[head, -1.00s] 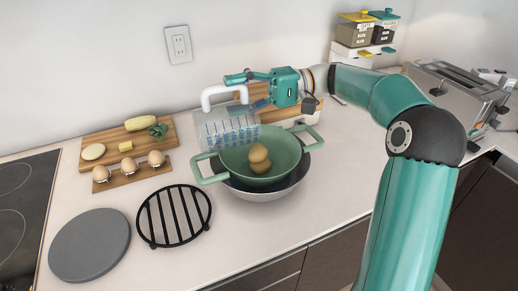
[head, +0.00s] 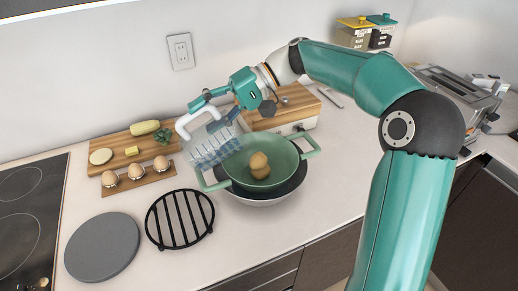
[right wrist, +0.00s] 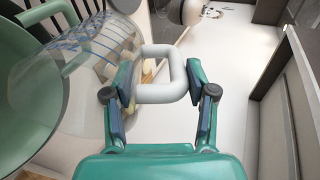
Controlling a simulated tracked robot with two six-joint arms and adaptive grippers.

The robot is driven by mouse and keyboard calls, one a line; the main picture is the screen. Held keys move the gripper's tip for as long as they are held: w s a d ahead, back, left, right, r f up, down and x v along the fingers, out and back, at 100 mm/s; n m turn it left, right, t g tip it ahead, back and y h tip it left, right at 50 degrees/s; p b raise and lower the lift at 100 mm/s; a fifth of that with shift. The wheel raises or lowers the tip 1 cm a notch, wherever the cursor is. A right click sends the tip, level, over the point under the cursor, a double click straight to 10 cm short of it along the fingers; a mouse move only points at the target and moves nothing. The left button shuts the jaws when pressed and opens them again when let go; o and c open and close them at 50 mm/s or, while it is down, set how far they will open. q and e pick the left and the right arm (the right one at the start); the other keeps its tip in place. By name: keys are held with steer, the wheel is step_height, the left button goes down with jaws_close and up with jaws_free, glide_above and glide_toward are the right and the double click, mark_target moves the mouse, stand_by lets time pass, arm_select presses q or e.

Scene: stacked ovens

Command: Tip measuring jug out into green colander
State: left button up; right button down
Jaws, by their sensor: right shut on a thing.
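The clear measuring jug (head: 214,145) with blue markings and a white handle (head: 190,118) is tilted over the left side of the green colander (head: 235,172). My right gripper (head: 207,112) is shut on the handle. In the right wrist view the white handle (right wrist: 160,94) sits between the fingers (right wrist: 160,88), and the jug (right wrist: 100,45) leans over the colander (right wrist: 28,100). A few round brown things (head: 259,165) lie in the colander. I cannot make out anything inside the jug. My left gripper is not in view.
The colander sits in a white-sided bowl (head: 262,201). To the left are a cutting board (head: 115,150) with food, an egg rack (head: 140,183), a black trivet (head: 180,219) and a grey disc (head: 102,247). A wooden-topped scale (head: 285,108) stands behind the colander.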

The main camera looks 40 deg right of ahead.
mark_target(183, 118)
steer(key=shift+w+a+r+h+p, duration=0.1)
steer(key=shift+a+r+h+p, duration=0.3)
steer(key=shift+a+r+p, duration=0.15)
steer(key=shift+w+a+f+g+h+p, duration=0.25)
steer(key=shift+g+h+p, duration=0.2)
steer(key=shift+p, duration=0.2)
steer(key=a+h+p, duration=0.1)
steer(key=p, duration=0.2)
steer(key=a+g+h+p, duration=0.1)
steer(key=p, duration=0.1)
steer(key=shift+w+a+r+h+p, duration=0.1)
steer(key=shift+w+h+p, duration=0.25)
steer(key=shift+p, duration=0.05)
steer(key=shift+w+a+f+h, duration=0.1)
steer(key=shift+f+h, duration=0.15)
steer(key=shift+h, duration=0.05)
steer(key=shift+w+a+p, duration=0.15)
steer(key=shift+a+p, duration=0.2)
steer(key=shift+p, duration=0.15)
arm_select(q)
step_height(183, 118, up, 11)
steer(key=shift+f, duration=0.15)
arm_select(e)
steer(key=w+a+f+g+h, duration=0.2)
steer(key=a+h, duration=0.3)
steer(key=h, duration=0.1)
steer(key=shift+w+a+f+g, duration=0.15)
steer(key=shift+a+f+g, duration=0.15)
steer(key=shift+f+g, duration=0.1)
